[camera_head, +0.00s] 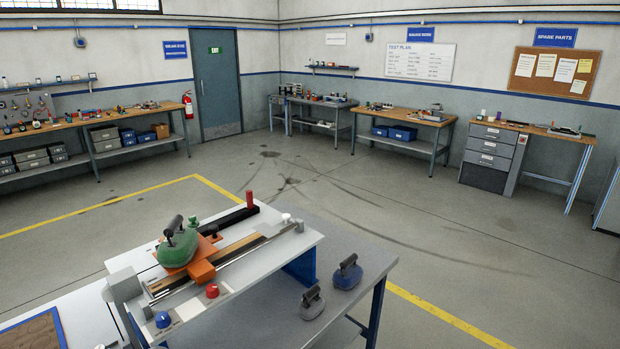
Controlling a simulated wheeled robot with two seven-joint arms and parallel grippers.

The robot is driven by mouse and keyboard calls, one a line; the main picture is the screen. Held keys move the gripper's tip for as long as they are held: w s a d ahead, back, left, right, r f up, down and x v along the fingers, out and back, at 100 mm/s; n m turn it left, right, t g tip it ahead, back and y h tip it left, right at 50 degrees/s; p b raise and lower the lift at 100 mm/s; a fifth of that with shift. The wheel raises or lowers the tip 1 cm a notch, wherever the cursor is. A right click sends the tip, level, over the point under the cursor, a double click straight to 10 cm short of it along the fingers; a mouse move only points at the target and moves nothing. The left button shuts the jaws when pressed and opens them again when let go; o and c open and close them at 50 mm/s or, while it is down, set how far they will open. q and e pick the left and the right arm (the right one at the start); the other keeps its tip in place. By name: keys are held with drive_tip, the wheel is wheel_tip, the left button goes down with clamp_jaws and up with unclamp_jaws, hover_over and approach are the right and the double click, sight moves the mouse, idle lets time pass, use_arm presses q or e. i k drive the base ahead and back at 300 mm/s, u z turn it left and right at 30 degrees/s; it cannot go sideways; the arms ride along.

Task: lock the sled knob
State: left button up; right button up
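An orange sled (202,271) sits on a dark rail on the white-topped bench (252,262) at lower centre. A green weight (178,252) with a black handle rests on the sled. Several knobs show around it: a green knob (193,222) just behind the weight, a red knob (212,291) and a blue knob (163,320) on the near side, and a pale knob (286,217) at the rail's far right end. I cannot tell which one is the sled knob, or whether it is locked. Neither of my grippers is in view.
A blue weight (347,276) and a grey weight (312,303) stand on the grey table (345,240) at right. A red upright cylinder (249,200) stands at the bench's back. A blue-edged brown panel (33,334) lies at lower left. Open floor surrounds the bench.

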sight(212, 289)
drive_tip(key=z, duration=1)
drive_tip(key=i, duration=2.4)
drive_tip(key=u, duration=3.65)
